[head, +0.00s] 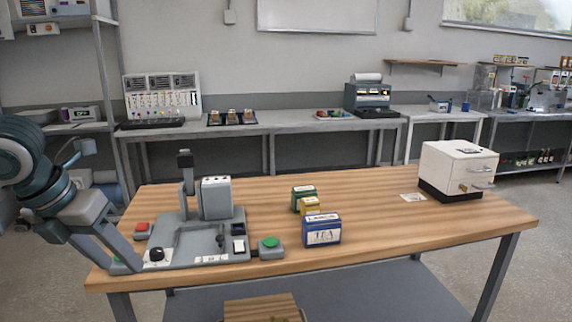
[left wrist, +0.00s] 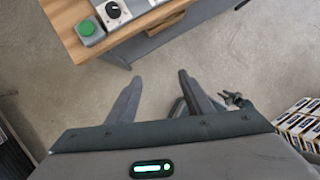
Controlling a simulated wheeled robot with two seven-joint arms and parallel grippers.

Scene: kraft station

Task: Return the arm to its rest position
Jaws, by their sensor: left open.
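My left arm comes in from the left edge in the head view. My left gripper (head: 122,264) points down by the table's front left corner. In the left wrist view its two fingers (left wrist: 160,82) stand apart, with nothing between them but bare floor. The wooden table (head: 385,215) shows in the head view, and its edge shows at top left in the left wrist view (left wrist: 66,32). My right gripper is not in view.
A grey station (head: 190,243) with a black knob (head: 157,254) and a green button (head: 269,242) stands beside my left gripper. Tea boxes (head: 322,230) stand mid-table. A white drawer cabinet (head: 457,168) is at right. The table's front right is clear.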

